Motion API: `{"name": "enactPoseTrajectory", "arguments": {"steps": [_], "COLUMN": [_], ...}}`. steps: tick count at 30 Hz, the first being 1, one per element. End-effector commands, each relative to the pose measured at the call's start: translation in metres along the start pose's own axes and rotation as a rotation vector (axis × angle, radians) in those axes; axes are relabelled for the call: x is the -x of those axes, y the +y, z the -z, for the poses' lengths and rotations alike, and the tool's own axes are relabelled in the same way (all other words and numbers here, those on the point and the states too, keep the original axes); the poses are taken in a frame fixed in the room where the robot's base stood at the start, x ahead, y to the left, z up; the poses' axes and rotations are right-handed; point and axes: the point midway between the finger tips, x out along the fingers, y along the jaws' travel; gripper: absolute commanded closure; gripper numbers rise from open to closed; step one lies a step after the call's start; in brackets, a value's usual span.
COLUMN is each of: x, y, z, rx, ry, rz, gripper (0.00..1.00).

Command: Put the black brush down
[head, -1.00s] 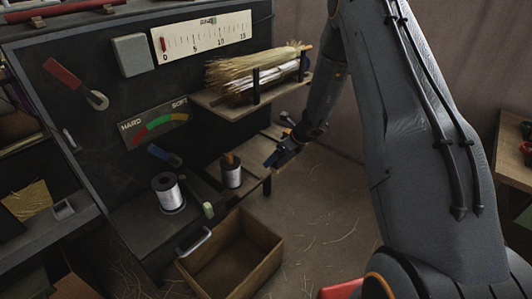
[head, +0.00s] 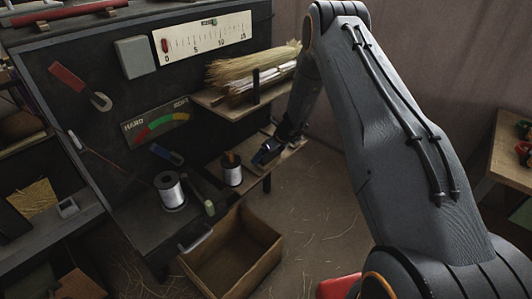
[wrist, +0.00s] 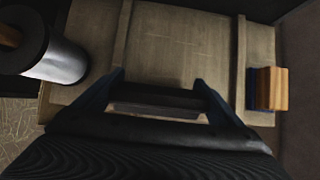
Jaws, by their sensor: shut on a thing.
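My gripper (head: 268,154) is low over the lower wooden shelf (head: 292,153), beside the spool with an orange-brown stick in it. In the wrist view, my gripper (wrist: 157,82) has its two dark fingers on either side of the black brush (wrist: 160,97), a dark bar with a brownish strip along its near side. The shelf (wrist: 180,45) lies beneath, with two raised strips. I cannot tell whether the brush touches it. In the head view, the brush is not clearly distinguishable at the gripper.
The silver spool (wrist: 55,62) stands at the left in the wrist view; a small wood-and-blue block (wrist: 270,88) lies at the right. A second spool (head: 171,191) stands on the dark bench. An upper shelf holds straw (head: 240,72). An open wooden drawer (head: 232,262) is below.

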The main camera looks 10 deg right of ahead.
Motion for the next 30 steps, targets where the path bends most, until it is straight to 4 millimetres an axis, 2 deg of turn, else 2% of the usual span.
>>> {"name": "enactPoseTrajectory", "arguments": {"steps": [18, 19, 20, 30], "x": [-0.01, -0.01, -0.01, -0.01], "y": [0.0, 0.0, 0.0, 0.002], "z": [0.007, 0.007, 0.007, 0.006], "rx": [0.0, 0.0, 0.0, 0.001], "ry": [0.0, 0.0, 0.0, 0.0], "rz": [0.0, 0.0, 0.0, -0.004], "gripper": [0.34, 0.05, 0.0, 0.0]}}
